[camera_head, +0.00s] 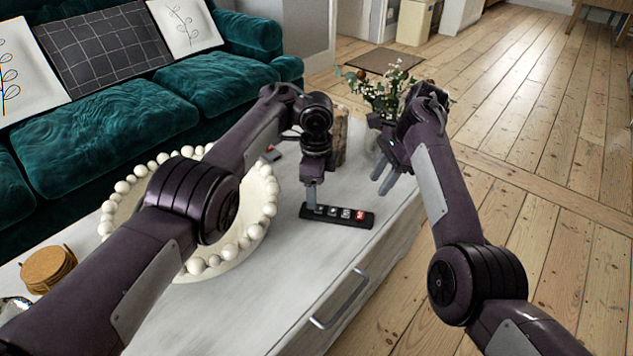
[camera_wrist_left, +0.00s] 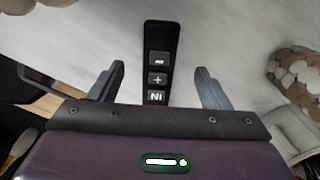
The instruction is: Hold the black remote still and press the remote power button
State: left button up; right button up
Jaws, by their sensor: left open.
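My left gripper (camera_head: 313,207) points down at the remote's left part. In the left wrist view its open fingers (camera_wrist_left: 158,72) stand on either side of the remote (camera_wrist_left: 161,38), with a gap on each side; the red button is not seen there. My right gripper (camera_head: 384,180) hangs above and to the right of the remote, its fingers apart and empty.
A large white beaded bowl (camera_head: 245,248) stands left of the remote, partly hidden by my left arm. A vase of flowers (camera_head: 385,92) is behind my right gripper. Round coasters (camera_head: 47,264) lie at left. A teal sofa (camera_head: 110,120) borders the table. Table around the remote's front is clear.

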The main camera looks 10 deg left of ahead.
aim_at(305, 213)
pick_arm(q)
notch_tip(305, 213, down, 7)
jog(key=shift+r, duration=0.1)
jog(key=shift+c, duration=0.3)
jog(key=c, duration=1.1)
pick_arm(e)
grip_shut()
dwell(1.4)
